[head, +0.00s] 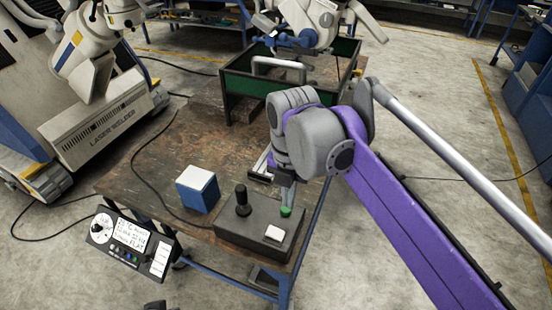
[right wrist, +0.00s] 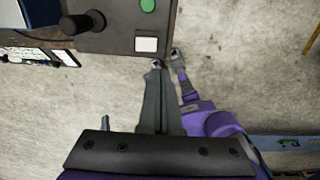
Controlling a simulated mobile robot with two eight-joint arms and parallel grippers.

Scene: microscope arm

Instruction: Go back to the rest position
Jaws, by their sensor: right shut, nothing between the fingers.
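My right gripper (head: 285,193) hangs from the purple and grey right arm (head: 400,215), over the far right part of a dark control box (head: 250,226). The gripper is shut and empty. In the head view its tip lies just above the green button (head: 286,211) in the picture. In the right wrist view the fingers (right wrist: 166,58) show at the box's edge, to the right of the white square button (right wrist: 146,44). I cannot tell whether they touch the box. My left gripper is not in view.
The box, with a black joystick (head: 242,203), stands on a worn table (head: 150,165) near a blue and white cube (head: 198,188). A control panel (head: 131,241) hangs at the table's front. Floor at right is clear.

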